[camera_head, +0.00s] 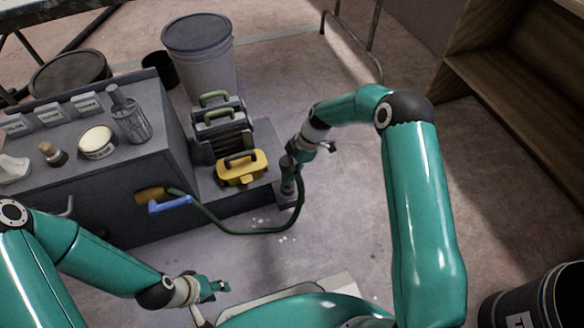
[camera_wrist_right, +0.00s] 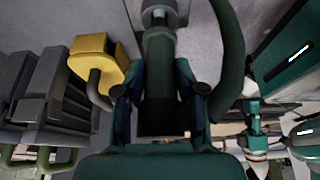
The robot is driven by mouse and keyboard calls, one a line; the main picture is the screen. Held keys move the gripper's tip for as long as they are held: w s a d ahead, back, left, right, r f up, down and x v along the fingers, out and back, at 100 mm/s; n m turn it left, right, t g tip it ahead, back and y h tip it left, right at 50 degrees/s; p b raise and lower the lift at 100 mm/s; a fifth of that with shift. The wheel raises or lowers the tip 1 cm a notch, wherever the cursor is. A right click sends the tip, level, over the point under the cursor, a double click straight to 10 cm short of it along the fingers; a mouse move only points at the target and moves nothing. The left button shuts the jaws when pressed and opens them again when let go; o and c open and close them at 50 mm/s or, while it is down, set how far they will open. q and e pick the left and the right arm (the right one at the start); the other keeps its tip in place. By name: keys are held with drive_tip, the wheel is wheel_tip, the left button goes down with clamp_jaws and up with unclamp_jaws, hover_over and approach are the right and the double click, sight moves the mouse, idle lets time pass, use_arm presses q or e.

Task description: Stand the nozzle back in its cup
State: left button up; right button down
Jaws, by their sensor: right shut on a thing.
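The nozzle (camera_wrist_right: 160,75) is a dark green cylinder with a black end, attached to a green hose. My right gripper (camera_wrist_right: 160,95) is shut on the nozzle, with one finger on each side of it. In the head view, the nozzle (camera_head: 287,184) points down below my right gripper (camera_head: 290,160). A grey round piece, seemingly the cup (camera_wrist_right: 158,12), is at the nozzle's far end in the wrist view. I cannot tell how far the nozzle is in it. My left gripper (camera_head: 213,289) is low in the head view, apart from the nozzle; its jaw opening is unclear.
The green hose (camera_head: 245,233) loops from a blue-handled valve (camera_head: 170,204) on the grey bench (camera_head: 110,205) to the nozzle. A yellow box (camera_head: 242,168) and grey cases with green handles (camera_head: 222,125) stand close by on the left.

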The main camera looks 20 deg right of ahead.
drive_tip(key=shift+f+b, duration=1.25)
drive_tip(key=shift+f, duration=0.25)
drive_tip(key=c, duration=0.6)
unclamp_jaws()
drive_tip(key=shift+r, duration=0.15)
